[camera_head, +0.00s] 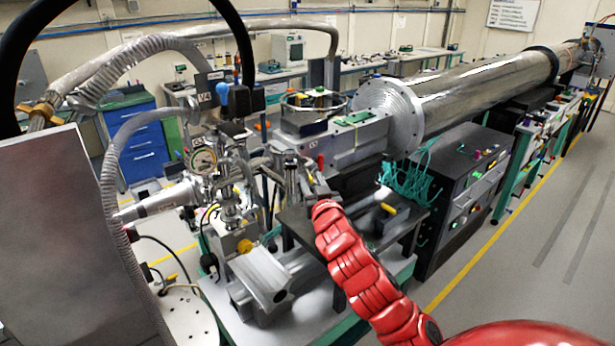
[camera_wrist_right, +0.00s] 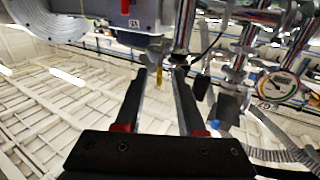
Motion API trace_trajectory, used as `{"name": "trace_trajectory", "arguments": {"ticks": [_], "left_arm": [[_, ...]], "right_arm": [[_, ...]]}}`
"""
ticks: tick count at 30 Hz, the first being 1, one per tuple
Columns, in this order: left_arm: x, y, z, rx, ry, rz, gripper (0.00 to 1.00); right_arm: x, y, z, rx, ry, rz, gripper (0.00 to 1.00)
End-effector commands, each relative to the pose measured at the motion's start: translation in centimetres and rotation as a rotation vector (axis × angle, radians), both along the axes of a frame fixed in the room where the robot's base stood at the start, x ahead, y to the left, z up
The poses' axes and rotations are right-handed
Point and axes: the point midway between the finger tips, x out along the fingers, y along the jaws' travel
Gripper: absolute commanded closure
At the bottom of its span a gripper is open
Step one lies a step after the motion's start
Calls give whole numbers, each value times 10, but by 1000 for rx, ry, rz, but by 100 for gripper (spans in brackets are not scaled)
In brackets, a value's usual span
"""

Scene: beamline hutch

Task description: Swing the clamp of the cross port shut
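The metal cross (camera_head: 228,178) with its round gauge (camera_head: 203,160) stands left of the centre in the head view. In the right wrist view the gauge (camera_wrist_right: 281,86) shows at the right, beside shiny tubes (camera_wrist_right: 238,45). My right gripper (camera_head: 308,186) is at the end of the red arm, just right of the cross and below the grey valve box. In the wrist view its two fingers (camera_wrist_right: 160,78) are apart. A small yellow part (camera_wrist_right: 159,77) shows between the fingertips; I cannot tell whether it lies behind them. I cannot pick out the port's clamp or its state. My left gripper is out of view.
The grey valve box (camera_head: 345,140) and large flanged pipe (camera_head: 470,90) run behind the gripper. A dark stand (camera_head: 395,225) is below. A ribbed hose (camera_head: 110,195) hangs at the left. The floor at the right (camera_head: 540,270) is clear.

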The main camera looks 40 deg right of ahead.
Motion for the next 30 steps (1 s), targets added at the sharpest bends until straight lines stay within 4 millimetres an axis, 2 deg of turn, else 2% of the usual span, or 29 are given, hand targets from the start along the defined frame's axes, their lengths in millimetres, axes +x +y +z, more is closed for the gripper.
{"name": "trace_trajectory", "arguments": {"ticks": [5,9,12,30], "left_arm": [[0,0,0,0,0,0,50],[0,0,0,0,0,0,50],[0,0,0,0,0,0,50],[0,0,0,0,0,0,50]], "right_arm": [[0,0,0,0,0,0,61],[0,0,0,0,0,0,86],[0,0,0,0,0,0,100],[0,0,0,0,0,0,100]]}}
